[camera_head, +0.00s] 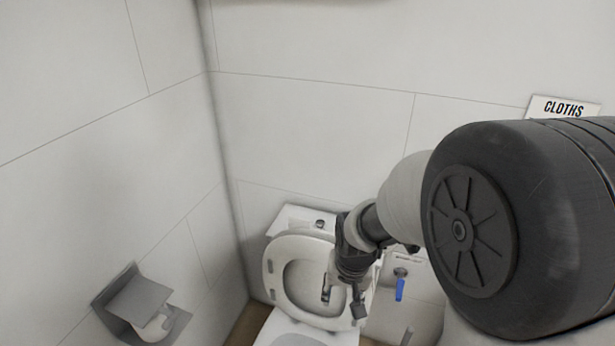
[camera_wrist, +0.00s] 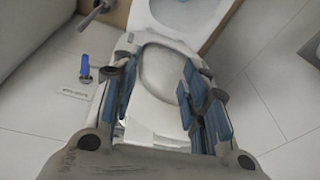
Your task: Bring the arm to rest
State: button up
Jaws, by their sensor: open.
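My gripper (camera_head: 343,297) is at the end of my arm, which reaches down from the right in the head view. It is in front of the toilet (camera_head: 300,325), whose seat (camera_head: 274,270) is raised. In the wrist view my gripper (camera_wrist: 157,92) has its blue-padded fingers spread apart with nothing between them. The raised toilet seat (camera_wrist: 160,44) shows beyond and between the fingers. Whether the fingers touch the seat cannot be told.
A paper holder (camera_head: 137,300) is on the left wall. A blue-handled item (camera_head: 400,289) hangs at the back wall, right of the toilet. A sign reading CLOTHS (camera_head: 563,107) is at the upper right. The walls stand close on the left and behind.

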jog(key=s+d+r+t, duration=0.1)
jog(key=s+d+r, duration=0.3)
jog(key=s+r, duration=0.7)
jog(key=s+d+r+n+t, duration=0.1)
jog(key=s+d+r, duration=0.1)
jog(key=s+r, duration=0.4)
jog(key=s, duration=0.3)
jog(key=shift+s+d+n, duration=0.25)
jog(key=shift+s+n, duration=0.1)
jog(key=shift+n, duration=0.05)
jog(key=shift+r, duration=0.1)
jog(key=shift+c, duration=0.2)
